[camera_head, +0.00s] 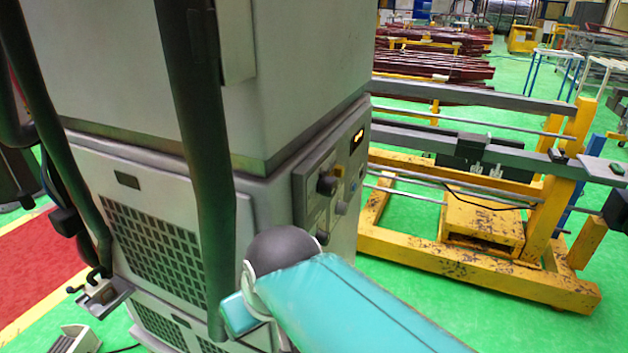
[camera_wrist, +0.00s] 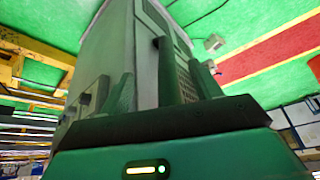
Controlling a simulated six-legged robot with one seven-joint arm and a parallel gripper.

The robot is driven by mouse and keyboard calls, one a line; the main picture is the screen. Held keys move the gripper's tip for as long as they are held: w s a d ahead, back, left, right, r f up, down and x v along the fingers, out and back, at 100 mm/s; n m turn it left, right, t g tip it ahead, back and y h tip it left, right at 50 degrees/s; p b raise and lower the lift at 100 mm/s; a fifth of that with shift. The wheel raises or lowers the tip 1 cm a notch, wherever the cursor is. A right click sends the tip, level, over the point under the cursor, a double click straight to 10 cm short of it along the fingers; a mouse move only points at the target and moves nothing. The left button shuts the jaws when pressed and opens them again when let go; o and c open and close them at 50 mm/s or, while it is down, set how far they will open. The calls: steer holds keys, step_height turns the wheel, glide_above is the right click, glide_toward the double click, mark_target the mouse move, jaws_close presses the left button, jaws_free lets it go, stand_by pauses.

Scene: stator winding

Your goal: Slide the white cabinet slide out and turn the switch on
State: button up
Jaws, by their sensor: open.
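The grey-white cabinet (camera_head: 300,60) stands upright at the left and centre of the head view. Its side face carries a control panel (camera_head: 315,190) with a dark round knob (camera_head: 327,184) and smaller controls. I cannot tell which control is the switch, nor single out a separate slide. In the wrist view the cabinet (camera_wrist: 117,50) appears tilted beyond the fingers, with dark knobs (camera_wrist: 84,99) at its left. My gripper (camera_wrist: 162,72) is open, its two dark fingers apart, with nothing seen held. In the head view my teal arm covers the cabinet's lower corner, and the fingers cannot be made out.
A thick dark hose (camera_head: 198,150) runs down in front of the cabinet. A vent grille (camera_head: 155,245) is on its front face. A worn yellow frame with rails (camera_head: 480,270) stands at the right. Green floor (camera_head: 400,320) lies between, and a red strip (camera_head: 40,265) at the left.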

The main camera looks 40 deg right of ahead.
steer(key=w+d+f+m+g+y, duration=0.1)
steer(key=w+d+g+y, duration=0.1)
steer(key=w+d+y, duration=0.3)
steer(key=m+t+y, duration=0.1)
steer(key=t+y, duration=0.2)
steer(key=t, duration=1)
glide_toward(335, 187)
steer(key=x, duration=0.9)
steer(key=shift+w+a, duration=0.25)
steer(key=shift+w, duration=0.05)
steer(key=c, duration=1)
